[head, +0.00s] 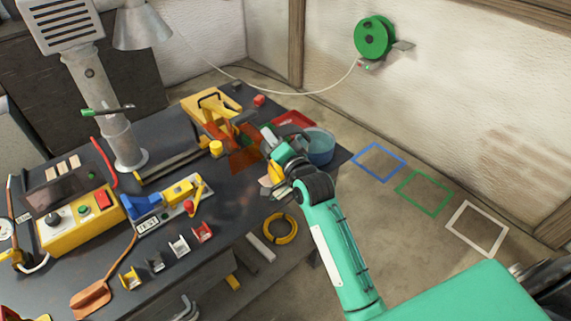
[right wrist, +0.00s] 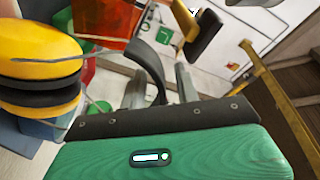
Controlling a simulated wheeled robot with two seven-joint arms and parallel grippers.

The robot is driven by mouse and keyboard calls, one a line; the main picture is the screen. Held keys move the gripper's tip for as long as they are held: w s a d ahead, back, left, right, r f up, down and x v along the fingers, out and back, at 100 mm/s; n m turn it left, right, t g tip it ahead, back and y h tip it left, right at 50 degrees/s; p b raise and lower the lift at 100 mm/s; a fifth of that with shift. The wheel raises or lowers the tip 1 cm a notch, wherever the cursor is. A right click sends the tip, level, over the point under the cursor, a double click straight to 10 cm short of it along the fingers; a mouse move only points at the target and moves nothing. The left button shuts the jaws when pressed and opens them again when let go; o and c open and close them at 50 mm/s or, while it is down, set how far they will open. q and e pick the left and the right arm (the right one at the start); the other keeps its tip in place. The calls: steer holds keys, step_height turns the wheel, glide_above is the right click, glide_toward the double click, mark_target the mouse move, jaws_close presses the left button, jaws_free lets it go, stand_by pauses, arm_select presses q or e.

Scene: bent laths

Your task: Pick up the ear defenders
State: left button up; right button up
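The ear defenders, with yellow cups and black cushions (right wrist: 40,68), fill the left of the right wrist view, close to the camera. Their black headband (right wrist: 152,62) seems to curve between the two grey fingers of my right gripper (right wrist: 160,88). The fingers stand apart, with gaps showing beside the band. In the head view my right gripper (head: 270,138) is over the far right end of the bench, and a yellow part of the ear defenders (head: 276,172) shows beside it. The rest is hidden behind my gripper. My left gripper is not in view.
The dark workbench (head: 235,200) holds an orange translucent piece (head: 245,155), a yellow tool case (head: 212,104), a red tray (head: 294,120) and a blue tub (head: 319,146) near my right gripper. Small coloured holders (head: 179,246) line the front edge.

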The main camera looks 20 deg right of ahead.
jaws_close()
stand_by(1.4)
